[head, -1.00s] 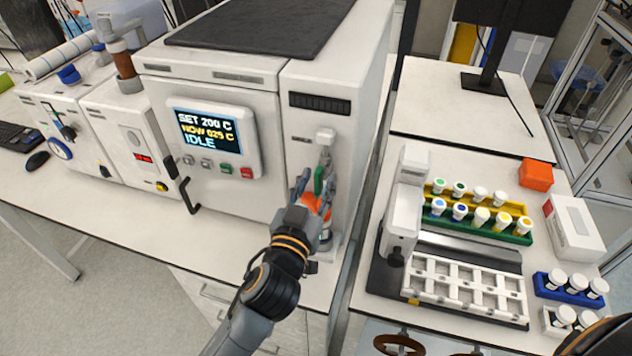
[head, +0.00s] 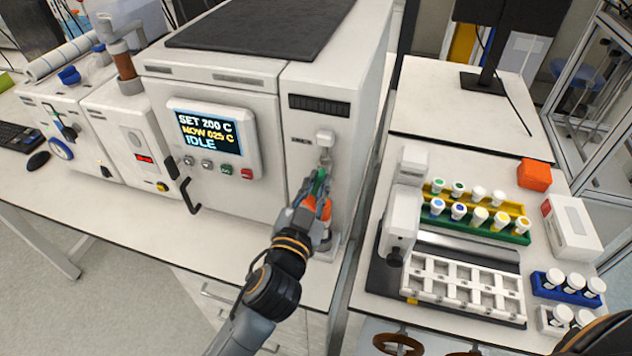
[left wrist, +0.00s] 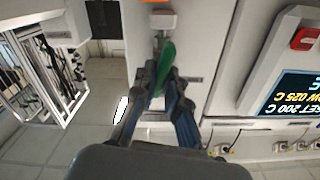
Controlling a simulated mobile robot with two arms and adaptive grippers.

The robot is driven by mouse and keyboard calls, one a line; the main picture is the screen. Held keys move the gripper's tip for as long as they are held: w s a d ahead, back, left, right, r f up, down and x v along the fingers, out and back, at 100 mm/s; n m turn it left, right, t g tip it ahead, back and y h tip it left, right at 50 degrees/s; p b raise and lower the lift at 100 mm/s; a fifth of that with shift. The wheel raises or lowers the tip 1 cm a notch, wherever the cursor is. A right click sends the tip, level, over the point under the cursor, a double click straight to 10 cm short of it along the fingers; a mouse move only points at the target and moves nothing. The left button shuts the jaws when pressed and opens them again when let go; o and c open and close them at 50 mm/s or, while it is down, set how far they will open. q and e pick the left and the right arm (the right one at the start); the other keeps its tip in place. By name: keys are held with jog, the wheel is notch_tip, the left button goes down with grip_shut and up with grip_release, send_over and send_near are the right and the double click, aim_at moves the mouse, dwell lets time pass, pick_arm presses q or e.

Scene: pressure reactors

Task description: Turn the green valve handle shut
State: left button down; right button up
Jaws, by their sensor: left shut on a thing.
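The green valve handle (head: 319,181) is on the right side of the white reactor's front, below a small white block (head: 325,138). In the left wrist view the green handle (left wrist: 166,62) runs down between the fingertips. My left gripper (head: 318,190) is shut on the green handle, and its fingers hide part of it in the head view. An orange part (head: 312,205) shows just behind and below the fingers. In the left wrist view my left gripper (left wrist: 165,90) has a finger on each side of the handle. My right gripper is not in view.
The reactor's display (head: 209,133) reads SET 200 C, NOW 025 C, IDLE. A door handle (head: 187,190) sticks out left of my arm. On the right bench stand a white rack (head: 455,285), several vials and an orange box (head: 534,176).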

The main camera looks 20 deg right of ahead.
pick_arm(q)
jog(key=m+p, duration=0.1)
jog(key=m, duration=0.2)
jog(key=shift+d+m, duration=0.1)
jog(key=shift+m, duration=0.3)
jog(key=m+p, duration=0.1)
jog(key=m, duration=0.3)
jog(key=shift+s+d+f+m, duration=0.1)
jog(key=shift+m, duration=0.2)
jog(key=shift+f+m+p, duration=0.2)
jog(key=shift+m+p, duration=0.9)
jog(key=shift+m, duration=2.1)
